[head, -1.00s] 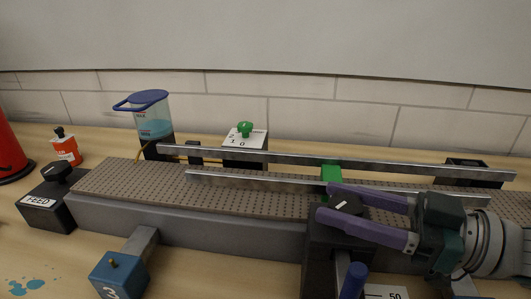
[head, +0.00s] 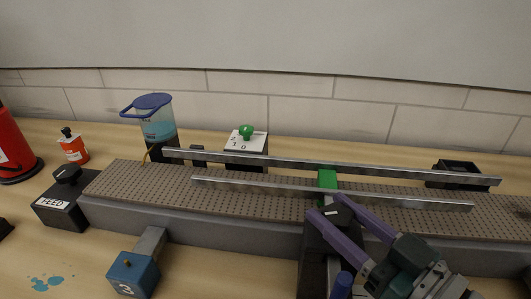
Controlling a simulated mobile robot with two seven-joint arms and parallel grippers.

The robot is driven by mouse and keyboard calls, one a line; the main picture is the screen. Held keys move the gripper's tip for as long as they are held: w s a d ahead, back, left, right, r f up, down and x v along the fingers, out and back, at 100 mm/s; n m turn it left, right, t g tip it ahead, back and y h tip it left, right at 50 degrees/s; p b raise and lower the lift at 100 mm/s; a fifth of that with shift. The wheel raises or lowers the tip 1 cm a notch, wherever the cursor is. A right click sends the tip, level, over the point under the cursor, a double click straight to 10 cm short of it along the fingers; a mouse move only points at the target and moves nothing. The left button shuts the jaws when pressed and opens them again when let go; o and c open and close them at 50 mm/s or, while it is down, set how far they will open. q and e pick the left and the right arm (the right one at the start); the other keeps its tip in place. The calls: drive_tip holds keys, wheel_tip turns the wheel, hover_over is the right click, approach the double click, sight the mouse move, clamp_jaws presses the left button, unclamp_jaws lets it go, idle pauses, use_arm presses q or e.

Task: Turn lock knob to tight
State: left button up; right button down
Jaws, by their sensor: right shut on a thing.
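The lock knob (head: 338,216) is black with a white pointer mark. It sits on top of a dark block (head: 313,245) at the front side of the conveyor, just in front of a green piece (head: 327,179) on the guide rail. My right gripper (head: 325,206) has purple fingers and comes in from the lower right. Its fingers lie on both sides of the knob and are shut on it. The white mark now lies toward the left of the knob. Part of the knob is hidden by the fingers. My left gripper is not in view.
The brown perforated conveyor (head: 130,183) carries two metal rails. A FEED knob box (head: 58,208) stands at its left end and a blue block (head: 133,273) in front. Behind are a dial box with a green knob (head: 246,131) and a blue-lidded tank (head: 157,118).

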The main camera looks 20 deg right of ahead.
idle(0.3)
drive_tip(key=shift+c, duration=1.4)
unclamp_jaws()
drive_tip(key=b+v, duration=0.1)
drive_tip(key=v, duration=0.8)
drive_tip(key=shift+f, duration=0.1)
drive_tip(key=shift+s+d, duration=0.1)
drive_tip(key=shift+s, duration=0.4)
